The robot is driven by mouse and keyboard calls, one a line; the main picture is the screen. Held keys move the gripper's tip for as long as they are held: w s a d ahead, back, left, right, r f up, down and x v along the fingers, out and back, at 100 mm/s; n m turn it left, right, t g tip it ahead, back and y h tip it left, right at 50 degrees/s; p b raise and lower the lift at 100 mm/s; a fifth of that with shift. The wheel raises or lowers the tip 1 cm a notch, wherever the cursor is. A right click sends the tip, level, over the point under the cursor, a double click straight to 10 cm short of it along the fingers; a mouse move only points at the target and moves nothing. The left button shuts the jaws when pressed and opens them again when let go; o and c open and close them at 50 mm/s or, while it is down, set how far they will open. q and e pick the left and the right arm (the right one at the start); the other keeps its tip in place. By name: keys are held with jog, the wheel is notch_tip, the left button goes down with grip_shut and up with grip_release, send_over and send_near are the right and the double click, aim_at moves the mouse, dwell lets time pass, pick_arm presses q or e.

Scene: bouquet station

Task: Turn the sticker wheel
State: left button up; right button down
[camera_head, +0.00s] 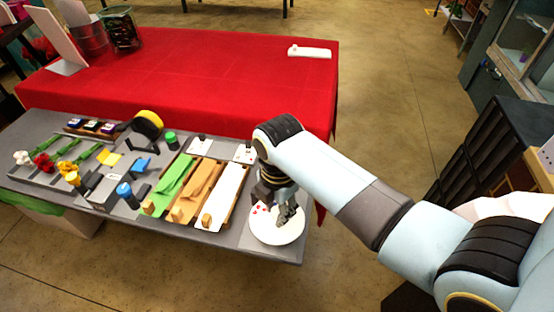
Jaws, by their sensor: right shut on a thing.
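The sticker wheel (271,235) is a white round disc with small red marks on its left part. It lies at the right end of the grey work table. My right gripper (285,217) points down over the disc and is shut on a part of it near the middle. The gripper hides the part it holds and some of the disc's upper area. My left gripper is not in view.
Green, tan and white sheets in trays (209,205) lie just left of the wheel. Flowers (44,163), a yellow tape roll (147,123) and small coloured blocks fill the table's left side. A red-covered table (215,75) stands behind, mostly clear.

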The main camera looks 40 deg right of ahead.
jog(key=shift+n, duration=1.2)
jog(key=c, duration=1)
grip_release()
notch_tip(320, 180, up, 12)
jog(key=shift+s+r, duration=0.1)
jog(key=shift+s, duration=0.05)
